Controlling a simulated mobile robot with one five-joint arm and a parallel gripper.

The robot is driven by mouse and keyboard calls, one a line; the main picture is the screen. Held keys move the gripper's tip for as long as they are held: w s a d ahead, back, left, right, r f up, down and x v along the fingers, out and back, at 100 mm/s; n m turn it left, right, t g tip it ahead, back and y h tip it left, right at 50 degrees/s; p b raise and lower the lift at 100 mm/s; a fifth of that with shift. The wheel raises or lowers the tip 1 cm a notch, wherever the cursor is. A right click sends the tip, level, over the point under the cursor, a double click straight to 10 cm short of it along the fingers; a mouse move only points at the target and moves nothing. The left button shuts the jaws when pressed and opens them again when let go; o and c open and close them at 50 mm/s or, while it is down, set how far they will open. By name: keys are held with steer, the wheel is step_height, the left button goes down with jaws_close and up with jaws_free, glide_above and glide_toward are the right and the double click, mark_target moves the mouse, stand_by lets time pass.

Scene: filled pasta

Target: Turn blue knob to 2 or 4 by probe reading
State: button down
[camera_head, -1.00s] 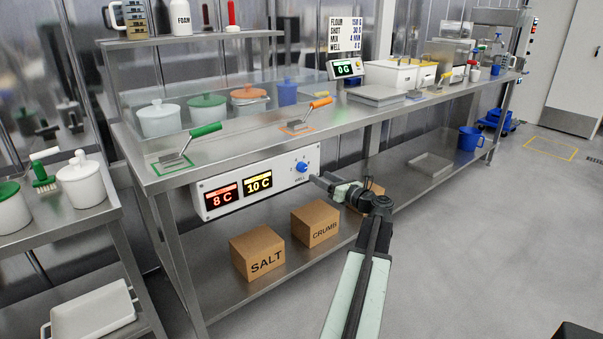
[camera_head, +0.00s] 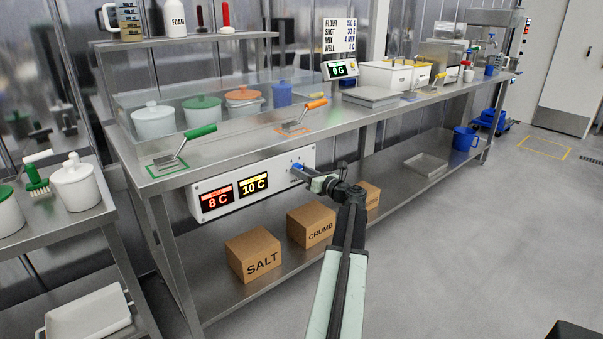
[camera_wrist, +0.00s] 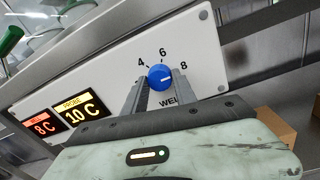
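The blue knob (camera_wrist: 160,76) sits on the white control panel (camera_wrist: 205,40); its white mark points right, roughly toward 8. Digits 4, 6 and 8 show around it; the 2 is hidden or not legible. The yellow probe display (camera_wrist: 82,112) reads 10 C. The red display (camera_wrist: 43,127) beside it reads 8 C. My gripper (camera_wrist: 159,92) is open, one finger on each side of the knob's lower part; I cannot tell whether they touch it.
The panel hangs under the steel worktop (camera_head: 225,150). Cardboard boxes marked SALT (camera_head: 254,254) and CRUMB (camera_head: 311,224) stand on the lower shelf. A sign (camera_head: 338,40) includes WELL 8 C.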

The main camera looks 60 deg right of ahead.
steer(key=shift+n, duration=0.4)
steer(key=shift+a+r+n+g+h, duration=0.1)
steer(key=shift+n+h, duration=0.15)
steer(key=shift+n, duration=5.4)
steer(key=shift+f+n+g+h, duration=0.1)
steer(key=shift+n+h, duration=0.1)
steer(key=shift+n, duration=5.4)
steer(key=shift+a+r+n+g+h, duration=0.1)
steer(key=shift+n+h, duration=0.15)
steer(key=shift+n, duration=5.4)
steer(key=c, duration=1)
jaws_free()
steer(key=shift+w, duration=0.1)
steer(key=shift+d, duration=0.1)
